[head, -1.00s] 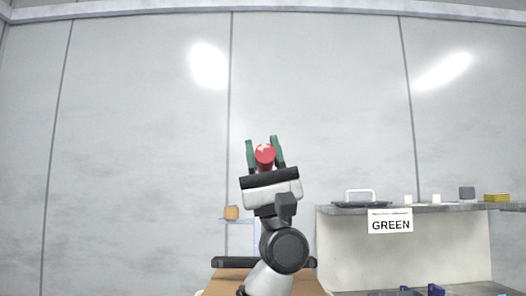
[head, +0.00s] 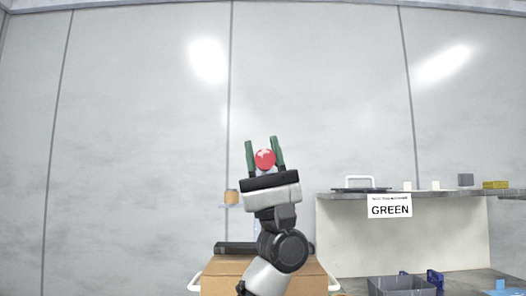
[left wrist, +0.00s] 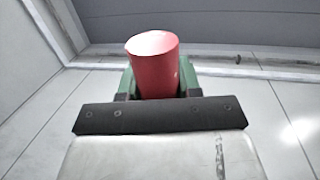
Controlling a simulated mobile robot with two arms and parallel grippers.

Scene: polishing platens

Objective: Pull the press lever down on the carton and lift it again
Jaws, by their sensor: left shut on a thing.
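The red knob of the press lever (head: 265,159) sits between the green fingers of my left gripper (head: 264,155), which is shut on it. In the left wrist view the red knob (left wrist: 155,65) shows as a cylinder between the green fingers (left wrist: 157,80). The rest of the lever is mostly hidden behind my gripper and arm. The brown carton (head: 224,279) stands low in the head view, partly behind my left arm. A dark press plate (head: 234,248) shows just above or on the carton; I cannot tell whether they touch. My right gripper is not in view.
A grey shelf (head: 450,193) at the right carries a tray with a white handle (head: 361,183) and several small blocks. A GREEN sign (head: 390,206) hangs on its front. Below is a grey bin (head: 400,287).

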